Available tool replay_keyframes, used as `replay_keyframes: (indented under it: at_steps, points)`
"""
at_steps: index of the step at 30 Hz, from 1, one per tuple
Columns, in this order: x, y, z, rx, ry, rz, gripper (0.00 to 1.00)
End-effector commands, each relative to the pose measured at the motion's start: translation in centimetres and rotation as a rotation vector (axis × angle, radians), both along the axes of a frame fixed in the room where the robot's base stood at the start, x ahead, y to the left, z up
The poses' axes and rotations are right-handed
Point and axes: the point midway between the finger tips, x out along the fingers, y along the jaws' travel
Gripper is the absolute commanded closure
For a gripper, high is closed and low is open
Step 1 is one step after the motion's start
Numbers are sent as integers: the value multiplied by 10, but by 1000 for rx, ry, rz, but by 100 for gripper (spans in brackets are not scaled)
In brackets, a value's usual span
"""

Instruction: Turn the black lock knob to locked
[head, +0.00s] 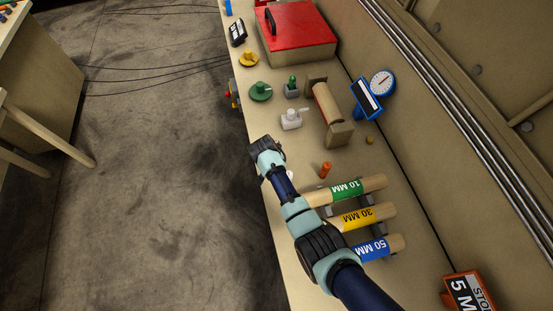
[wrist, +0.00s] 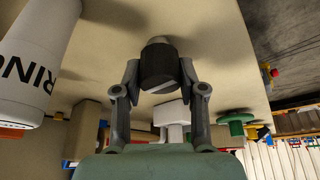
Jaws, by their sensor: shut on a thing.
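The black lock knob (wrist: 158,62) is a short dark cylinder in the upper middle of the wrist view, with a pale edge or mark low on its near face. My gripper (wrist: 160,76) has its two grey fingers closed on either side of it, touching its sides. Whether the knob stands at locked cannot be read here.
A white cylinder with black lettering (wrist: 35,55) stands close by in the wrist view. On the bench are an orange peg (head: 325,170), labelled rolls (head: 350,189), a white lever fitting (head: 291,120), a green knob (head: 260,92) and a red-topped box (head: 296,30). Bare bench surrounds the lock knob.

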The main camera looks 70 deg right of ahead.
Motion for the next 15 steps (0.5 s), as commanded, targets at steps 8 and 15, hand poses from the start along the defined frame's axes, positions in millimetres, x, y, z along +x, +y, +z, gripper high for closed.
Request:
replay_keyframes:
  at_steps: [8, 15]
  points:
    - [0, 0, 0, 1, 0, -10, 94]
    - [0, 0, 0, 1, -1, -9, 48]
